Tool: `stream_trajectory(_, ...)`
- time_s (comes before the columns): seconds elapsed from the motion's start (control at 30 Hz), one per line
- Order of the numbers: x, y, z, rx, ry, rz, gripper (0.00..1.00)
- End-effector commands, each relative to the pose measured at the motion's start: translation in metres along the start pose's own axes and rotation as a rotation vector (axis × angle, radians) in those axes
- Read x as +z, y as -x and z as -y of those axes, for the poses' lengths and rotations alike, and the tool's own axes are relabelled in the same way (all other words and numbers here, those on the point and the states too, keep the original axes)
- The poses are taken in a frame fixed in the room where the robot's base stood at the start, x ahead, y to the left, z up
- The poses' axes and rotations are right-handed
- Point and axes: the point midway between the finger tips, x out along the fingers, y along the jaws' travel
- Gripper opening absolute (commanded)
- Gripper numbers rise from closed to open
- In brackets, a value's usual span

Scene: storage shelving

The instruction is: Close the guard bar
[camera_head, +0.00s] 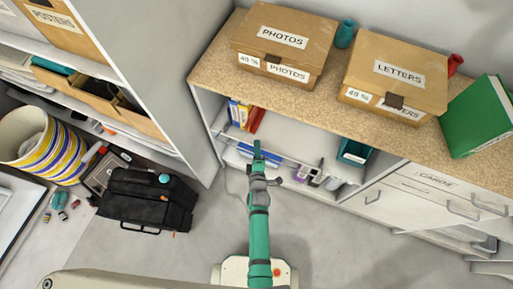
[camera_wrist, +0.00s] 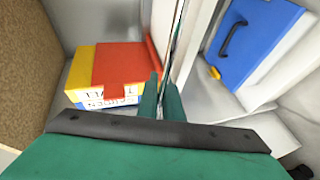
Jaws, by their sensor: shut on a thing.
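The guard bar (camera_head: 284,159) is a thin metal rod across the front of the open shelf below the brown countertop. My gripper (camera_head: 257,149), at the end of the green arm, is at this rod in front of the shelf opening. In the wrist view, my gripper's two green fingers (camera_wrist: 161,98) are close together, with the thin bar (camera_wrist: 176,38) running up and away from them. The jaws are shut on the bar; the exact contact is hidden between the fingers.
Red, yellow and blue books (camera_wrist: 120,68) stand inside the shelf. A teal bin (camera_head: 354,153) sits farther right. Boxes marked PHOTOS (camera_head: 285,38) and LETTERS (camera_head: 400,68) stand on the countertop.

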Motion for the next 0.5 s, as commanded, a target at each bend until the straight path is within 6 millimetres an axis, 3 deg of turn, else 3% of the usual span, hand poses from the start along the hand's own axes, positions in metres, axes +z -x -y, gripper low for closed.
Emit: stream_trajectory(0.5,0.0059,-0.0078,-0.0125,-0.373,-0.157,0.005,0.0)
